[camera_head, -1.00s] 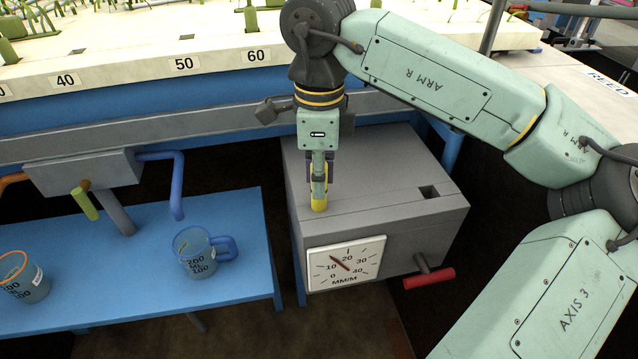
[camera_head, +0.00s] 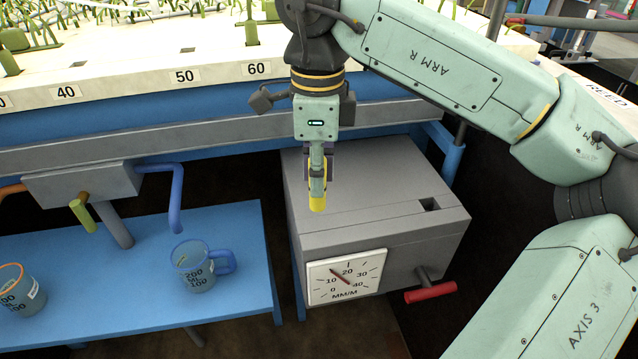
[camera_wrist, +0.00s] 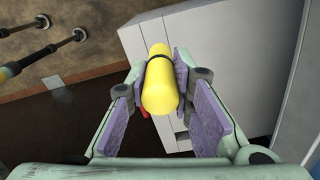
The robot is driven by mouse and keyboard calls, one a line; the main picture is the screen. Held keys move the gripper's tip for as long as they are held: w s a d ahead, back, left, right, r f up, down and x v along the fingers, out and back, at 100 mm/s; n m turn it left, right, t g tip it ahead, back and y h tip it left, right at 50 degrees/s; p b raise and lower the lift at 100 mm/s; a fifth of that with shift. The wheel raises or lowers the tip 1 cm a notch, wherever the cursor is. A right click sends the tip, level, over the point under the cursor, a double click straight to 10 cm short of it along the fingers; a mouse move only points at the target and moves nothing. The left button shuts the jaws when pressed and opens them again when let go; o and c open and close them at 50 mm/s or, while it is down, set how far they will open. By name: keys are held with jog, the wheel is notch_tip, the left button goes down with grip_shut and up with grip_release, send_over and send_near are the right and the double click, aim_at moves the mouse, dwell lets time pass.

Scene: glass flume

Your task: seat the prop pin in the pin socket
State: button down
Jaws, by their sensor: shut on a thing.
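The yellow prop pin (camera_head: 317,204) is held between the jaws of my gripper (camera_head: 317,188). In the wrist view the pin (camera_wrist: 160,82) is a yellow cylinder with a dark band, between the purple pads of my gripper (camera_wrist: 160,95). In the head view the pin hangs over the left part of the top of a grey box (camera_head: 375,195). I cannot tell how large the gap below it is. A dark square opening (camera_head: 430,204) in the box top, right of the pin, may be the pin socket; I cannot tell for sure.
The box has a dial (camera_head: 346,274) and a red-handled crank (camera_head: 430,292) in front. A blue table (camera_head: 120,290) at left carries a measuring jug (camera_head: 195,268) and another vessel (camera_head: 20,292). The long flume bed (camera_head: 140,80) runs behind the box.

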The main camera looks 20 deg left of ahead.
jog(key=s+d+r+b, duration=0.1)
jog(key=s+d+b, duration=0.1)
jog(key=s, duration=1.3)
jog(key=shift+d, duration=0.6)
jog(key=shift+w+r, duration=0.1)
